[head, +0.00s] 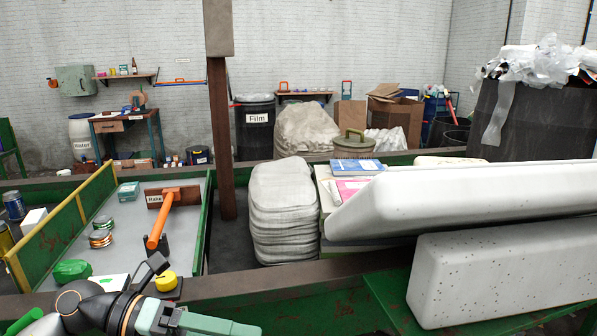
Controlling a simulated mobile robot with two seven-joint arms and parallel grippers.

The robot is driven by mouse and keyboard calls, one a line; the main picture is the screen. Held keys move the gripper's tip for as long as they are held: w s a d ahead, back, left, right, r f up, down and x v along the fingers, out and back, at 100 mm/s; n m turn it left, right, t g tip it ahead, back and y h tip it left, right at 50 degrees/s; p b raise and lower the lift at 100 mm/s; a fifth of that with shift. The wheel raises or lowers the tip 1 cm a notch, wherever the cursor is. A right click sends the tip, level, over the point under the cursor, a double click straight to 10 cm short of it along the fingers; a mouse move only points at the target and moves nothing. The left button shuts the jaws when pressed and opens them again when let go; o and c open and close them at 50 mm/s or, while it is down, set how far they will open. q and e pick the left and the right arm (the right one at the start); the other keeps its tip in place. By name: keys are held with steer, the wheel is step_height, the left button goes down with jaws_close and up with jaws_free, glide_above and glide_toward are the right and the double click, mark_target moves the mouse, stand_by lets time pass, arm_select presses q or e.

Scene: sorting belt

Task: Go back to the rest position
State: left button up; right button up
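My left arm (100,308) comes in at the bottom left, low in front of the belt. My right gripper is not in view.
A hammer-like tool with an orange handle (160,222), cans (101,238) and a green item (72,270) lie on the belt. A brown post (222,140) stands beyond. Large white speckled blocks (500,272) fill the right. A stacked white pile (282,212) stands mid-view.

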arm_select(q)
steer(key=w+a+f+n+t+y+p, duration=0.1)
steer(key=w+a+f+n+t+y, duration=0.1)
steer(key=f+n+t, duration=0.5)
steer(key=w+a+f+n+t+y+p, duration=0.15)
steer(key=n+t, duration=0.35)
steer(key=n, duration=0.7)
steer(key=w+a+f+n+t+y, duration=0.25)
steer(key=n+t, duration=0.25)
steer(key=n, duration=0.4)
steer(key=s+a+f+n+g+y, duration=0.1)
steer(key=s+f+n+g+y, duration=0.2)
steer(key=s+f, duration=0.5)
steer(key=s+a+f+n+g+y, duration=0.1)
steer(key=s+f+n+g+y, duration=0.3)
steer(key=f, duration=1.2)
steer(key=s+n+g+p, duration=0.1)
steer(key=s+n, duration=0.2)
steer(key=s, duration=0.2)
steer(key=shift+s+a+f+n, duration=0.15)
steer(key=shift+s+f+n, duration=0.1)
steer(key=shift+n, duration=0.05)
